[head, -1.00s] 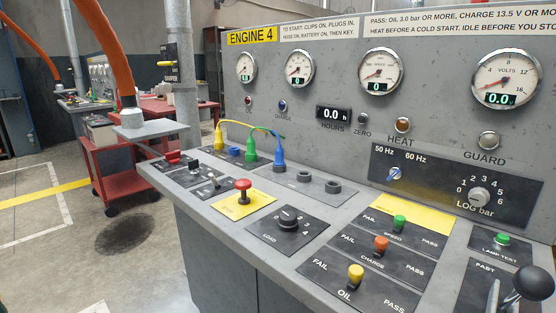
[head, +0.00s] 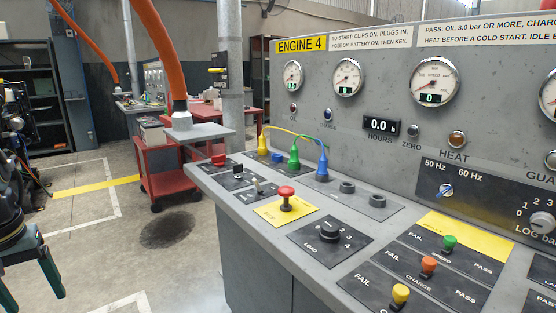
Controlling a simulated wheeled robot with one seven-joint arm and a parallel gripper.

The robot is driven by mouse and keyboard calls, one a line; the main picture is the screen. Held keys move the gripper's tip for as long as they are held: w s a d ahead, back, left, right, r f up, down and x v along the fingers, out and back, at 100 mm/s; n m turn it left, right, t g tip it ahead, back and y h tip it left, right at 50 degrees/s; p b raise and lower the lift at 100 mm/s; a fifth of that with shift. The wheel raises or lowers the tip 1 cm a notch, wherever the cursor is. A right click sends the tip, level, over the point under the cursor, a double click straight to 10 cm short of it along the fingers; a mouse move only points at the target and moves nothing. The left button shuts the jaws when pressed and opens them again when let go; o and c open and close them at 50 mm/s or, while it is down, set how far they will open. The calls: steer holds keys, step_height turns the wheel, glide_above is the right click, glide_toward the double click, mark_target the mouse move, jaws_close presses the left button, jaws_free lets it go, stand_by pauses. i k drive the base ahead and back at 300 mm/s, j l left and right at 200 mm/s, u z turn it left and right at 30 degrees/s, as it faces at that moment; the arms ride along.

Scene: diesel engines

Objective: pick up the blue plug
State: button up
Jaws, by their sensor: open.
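The blue plug (head: 322,168) stands upright on the console's sloping top in the head view, at the right end of a row of three plugs. A blue cable rises from its top and arcs back to the left. The green plug (head: 294,157) stands just left of it, and the yellow plug (head: 262,144) is further left. The plug's lower end meets the dark socket plate; I cannot tell how deep it sits.
Two empty-looking sockets (head: 347,187) lie right of the blue plug. A red mushroom button (head: 286,192) and a black load knob (head: 329,230) stand nearer. The gauge panel (head: 400,60) rises behind.

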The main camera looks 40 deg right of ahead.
mark_target(322, 170)
steer(key=i+l, duration=0.25)
steer(key=i, duration=0.25)
steer(key=i+z, duration=0.15)
steer(key=z, duration=0.2)
steer(key=i+l+z, duration=0.1)
steer(key=z, duration=0.3)
steer(key=i+z, duration=0.2)
steer(key=z, duration=0.15)
